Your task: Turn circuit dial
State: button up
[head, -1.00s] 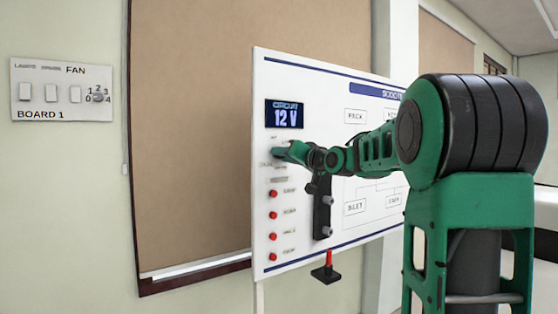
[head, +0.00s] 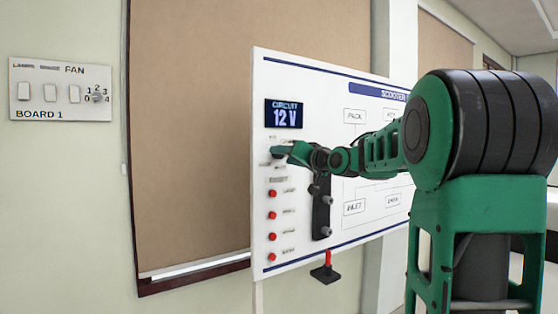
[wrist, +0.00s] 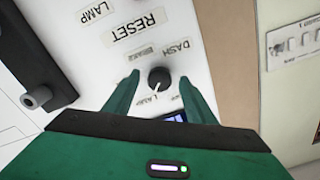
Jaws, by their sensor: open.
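The circuit dial is a round black knob (wrist: 158,80) on the white panel (head: 330,85), with small labels such as DASH around it. A small light mark shows near its lower edge in the wrist view. My gripper (wrist: 159,77) is open, with one green finger on each side of the dial and visible gaps between. In the head view my gripper (head: 281,154) is at the panel under the CIRCUIT display (head: 284,114), which reads 12 V. The gripper hides the dial there.
Several red buttons (head: 273,212) run down the panel below the gripper. A red-handled lever (head: 327,265) is at the panel's lower edge. A switch board (head: 60,90) marked FAN is on the wall at left. A brown board (head: 195,130) is behind.

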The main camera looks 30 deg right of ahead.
jog(key=s, duration=0.9)
jog(key=shift+d, duration=0.15)
jog(key=s+a+f+g, duration=0.1)
jog(key=s+f+g, duration=0.25)
jog(key=f, duration=0.45)
jog(key=s+a+f+g+h, duration=0.1)
jog(key=s+f+g, duration=0.25)
jog(key=f, duration=0.45)
jog(key=s+a+f+g, duration=0.2)
jog(key=s+f, duration=0.3)
jog(key=f, duration=0.3)
jog(key=s+a+f+g, duration=0.2)
jog(key=s+f+g, duration=0.2)
jog(key=s+f, duration=0.3)
jog(key=s+a+f+g, duration=0.3)
jog(key=s+f+g, duration=0.2)
jog(key=s, duration=1.2)
notch_tip(320, 180, down, 2)
jog(key=shift+f+m+y, duration=0.1)
jog(key=shift+m+y, duration=0.2)
jog(key=shift+m, duration=0.1)
jog(key=shift+w, duration=0.1)
